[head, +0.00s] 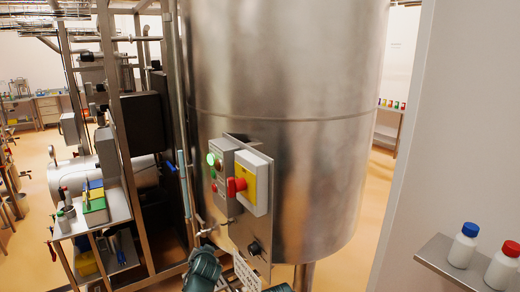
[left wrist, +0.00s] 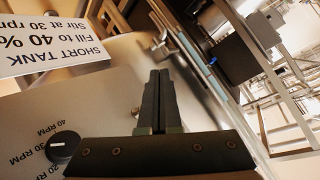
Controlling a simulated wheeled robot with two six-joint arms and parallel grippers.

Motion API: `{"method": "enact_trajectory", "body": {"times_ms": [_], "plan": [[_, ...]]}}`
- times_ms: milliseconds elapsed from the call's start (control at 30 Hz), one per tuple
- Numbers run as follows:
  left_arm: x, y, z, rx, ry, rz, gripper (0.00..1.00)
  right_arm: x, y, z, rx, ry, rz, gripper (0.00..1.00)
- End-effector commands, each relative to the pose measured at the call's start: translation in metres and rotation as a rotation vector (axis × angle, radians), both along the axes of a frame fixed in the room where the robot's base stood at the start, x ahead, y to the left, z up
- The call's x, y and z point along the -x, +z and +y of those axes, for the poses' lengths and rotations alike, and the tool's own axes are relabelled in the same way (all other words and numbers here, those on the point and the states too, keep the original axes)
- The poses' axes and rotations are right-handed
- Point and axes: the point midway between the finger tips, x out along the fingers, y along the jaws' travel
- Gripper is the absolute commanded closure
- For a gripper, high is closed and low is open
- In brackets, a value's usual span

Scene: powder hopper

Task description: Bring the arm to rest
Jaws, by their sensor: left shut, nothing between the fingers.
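My left gripper (left wrist: 158,76) shows in the left wrist view with its two dark fingers together and nothing between them. The fingers are in front of a metal panel (left wrist: 100,100); I cannot tell how far apart they are. A black knob (left wrist: 62,147) with a white mark sits on that panel beside RPM labels, left of the gripper's base. I cannot make out my left gripper in the head view. My right gripper is in neither view.
A large steel tank (head: 285,110) fills the middle. Its control panel carries a red switch (head: 236,186) on yellow, a green light (head: 211,159) and a knob (head: 254,248). A white sign (left wrist: 50,45) reads "SHORT TANK". A right shelf (head: 440,255) holds two bottles.

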Motion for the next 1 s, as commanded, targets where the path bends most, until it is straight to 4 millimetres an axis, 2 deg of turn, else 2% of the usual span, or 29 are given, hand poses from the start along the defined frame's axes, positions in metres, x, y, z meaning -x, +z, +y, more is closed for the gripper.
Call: {"method": "enact_trajectory", "body": {"times_ms": [33,100,200,333,400,500,600,700,1000], "plan": [[0.024,-0.032,-0.016,0.037,0.018,0.099,1.0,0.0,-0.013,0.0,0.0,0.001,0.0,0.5],[0.056,-0.067,-0.036,0.086,0.045,0.246,1.0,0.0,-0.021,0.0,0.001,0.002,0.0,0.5],[0.107,-0.108,-0.064,0.139,0.066,0.456,1.0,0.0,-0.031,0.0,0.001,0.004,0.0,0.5],[0.173,-0.144,-0.096,0.178,0.073,0.703,1.0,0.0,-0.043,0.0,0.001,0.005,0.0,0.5],[0.204,-0.155,-0.109,0.19,0.069,0.814,1.0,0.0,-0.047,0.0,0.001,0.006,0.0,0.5],[0.238,-0.164,-0.122,0.195,0.063,0.937,1.0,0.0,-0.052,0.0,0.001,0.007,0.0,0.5],[0.259,-0.167,-0.129,0.196,0.056,1.013,1.0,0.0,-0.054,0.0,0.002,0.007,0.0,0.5],[0.268,-0.167,-0.132,0.196,0.054,1.047,1.0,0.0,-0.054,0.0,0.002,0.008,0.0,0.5],[0.269,-0.167,-0.132,0.196,0.055,1.053,1.0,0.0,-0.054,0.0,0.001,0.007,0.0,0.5]]}}
